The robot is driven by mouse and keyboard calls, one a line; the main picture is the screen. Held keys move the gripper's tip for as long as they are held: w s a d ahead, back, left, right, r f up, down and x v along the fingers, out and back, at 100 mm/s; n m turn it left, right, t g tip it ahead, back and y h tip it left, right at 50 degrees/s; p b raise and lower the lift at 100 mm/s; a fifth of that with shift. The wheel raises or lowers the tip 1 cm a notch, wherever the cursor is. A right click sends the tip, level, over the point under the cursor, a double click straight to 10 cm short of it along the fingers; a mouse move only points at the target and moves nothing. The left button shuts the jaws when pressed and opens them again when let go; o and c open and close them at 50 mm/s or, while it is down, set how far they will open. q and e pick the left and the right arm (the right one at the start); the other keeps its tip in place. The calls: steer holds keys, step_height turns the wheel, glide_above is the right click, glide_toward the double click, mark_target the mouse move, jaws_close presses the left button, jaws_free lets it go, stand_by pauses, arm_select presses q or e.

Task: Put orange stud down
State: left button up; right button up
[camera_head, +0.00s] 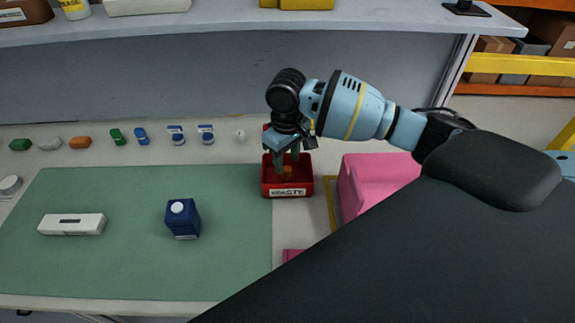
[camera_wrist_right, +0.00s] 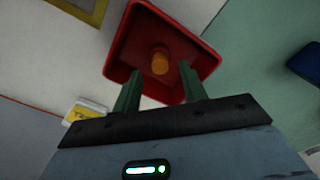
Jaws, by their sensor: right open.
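The orange stud (camera_head: 287,173) is inside the red waste bin (camera_head: 287,191), which has a white label on its front. In the right wrist view the orange stud (camera_wrist_right: 160,62) stands out against the floor of the red bin (camera_wrist_right: 126,50). My right gripper (camera_head: 287,161) points down into the bin. In the right wrist view its green fingers (camera_wrist_right: 159,86) are spread apart, with a gap between them and the stud beyond their tips. Nothing shows held between them. My left gripper is not in view.
A green mat (camera_head: 120,262) holds a white box (camera_head: 72,225) and a blue carton (camera_head: 183,219). Several small parts line the table behind the mat, including an orange block (camera_head: 80,142). A pink box (camera_head: 374,177) stands right of the bin. A shelf (camera_head: 230,20) spans the back.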

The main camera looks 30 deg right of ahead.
mark_target(287, 169)
step_height(287, 169, up, 9)
steer(key=shift+r+p, duration=0.2)
steer(key=shift+p, duration=0.15)
stand_by(0.5)
